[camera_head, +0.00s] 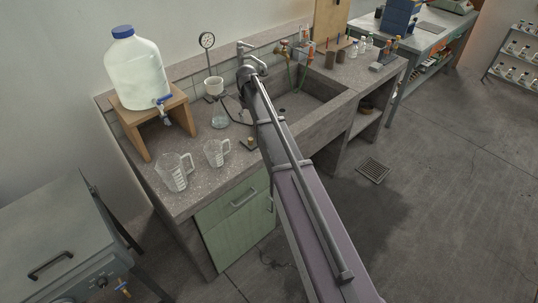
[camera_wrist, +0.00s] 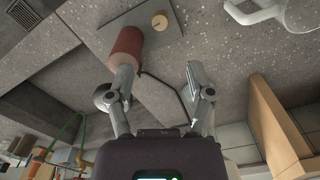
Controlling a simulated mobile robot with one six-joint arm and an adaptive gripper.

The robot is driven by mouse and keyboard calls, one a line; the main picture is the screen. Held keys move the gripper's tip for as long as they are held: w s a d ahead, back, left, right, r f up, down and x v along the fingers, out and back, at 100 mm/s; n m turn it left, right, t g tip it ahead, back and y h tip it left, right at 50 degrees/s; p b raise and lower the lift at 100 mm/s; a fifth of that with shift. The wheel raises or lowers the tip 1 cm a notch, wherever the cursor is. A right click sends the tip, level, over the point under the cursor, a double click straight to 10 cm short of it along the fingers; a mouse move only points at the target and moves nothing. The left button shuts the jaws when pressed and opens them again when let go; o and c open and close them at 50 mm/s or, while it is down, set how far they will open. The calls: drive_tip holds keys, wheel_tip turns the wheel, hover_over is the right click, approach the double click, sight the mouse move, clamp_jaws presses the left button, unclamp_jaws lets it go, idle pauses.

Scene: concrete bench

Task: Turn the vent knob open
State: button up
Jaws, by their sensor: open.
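The likely vent knob is a small round brass-yellow knob (camera_wrist: 160,21) on a flat grey plate (camera_wrist: 172,42) at the top of the wrist view. In the head view a small yellowish knob (camera_head: 250,142) shows on the bench in front of the sink. A dull red cylinder (camera_wrist: 127,45) stands beside the knob on the plate. My gripper (camera_wrist: 158,73) is open and empty, with its fingers spread below the plate in the wrist view. The left fingertip overlaps the lower end of the red cylinder; I cannot tell whether they touch. In the head view my arm mostly hides the gripper.
Two clear measuring jugs (camera_head: 175,172) stand on the bench left of the knob. A wooden stand (camera_head: 146,128) bears a large white carboy (camera_head: 135,72). A glass flask (camera_head: 219,115) stands behind the knob. The sink (camera_head: 300,103) lies to the right.

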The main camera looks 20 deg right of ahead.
drive_tip(key=s+r+p, duration=0.2)
drive_tip(key=s+r, duration=0.1)
drive_tip(key=s, duration=2.4)
drive_tip(key=shift+s+d+r+m+p, duration=0.2)
drive_tip(key=shift+d+m+p, duration=0.15)
drive_tip(key=shift+d+m, duration=0.1)
drive_tip(key=s, duration=0.4)
drive_tip(key=shift+s, duration=0.2)
idle(0.7)
